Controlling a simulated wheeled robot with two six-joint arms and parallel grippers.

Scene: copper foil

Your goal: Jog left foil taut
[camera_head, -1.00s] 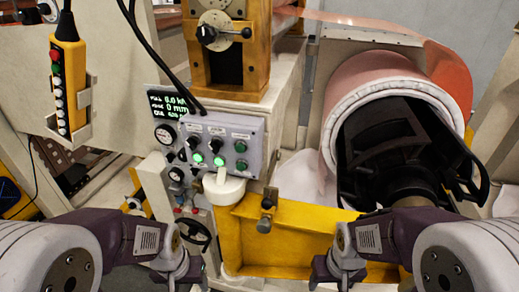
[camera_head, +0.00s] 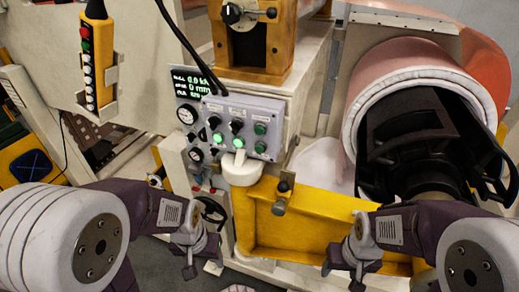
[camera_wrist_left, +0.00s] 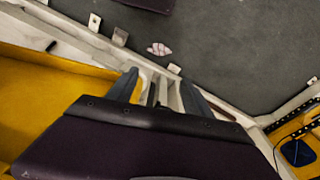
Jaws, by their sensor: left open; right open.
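The copper foil roll (camera_head: 400,72) is at the right, around a white-rimmed core. My left gripper (camera_head: 202,262) is open and empty, below and left of the panel and apart from it. Its spread fingers show in the left wrist view (camera_wrist_left: 160,92). My right gripper (camera_head: 350,262) is open and empty before the yellow beam.
A yellow pendant (camera_head: 96,55) with buttons hangs at the upper left. Round gauges (camera_head: 187,115) sit beside the panel. A yellow beam (camera_head: 290,225) with a small knobbed clamp (camera_head: 283,190) crosses below. A pale pink scrap (camera_wrist_left: 160,49) lies on the grey floor.

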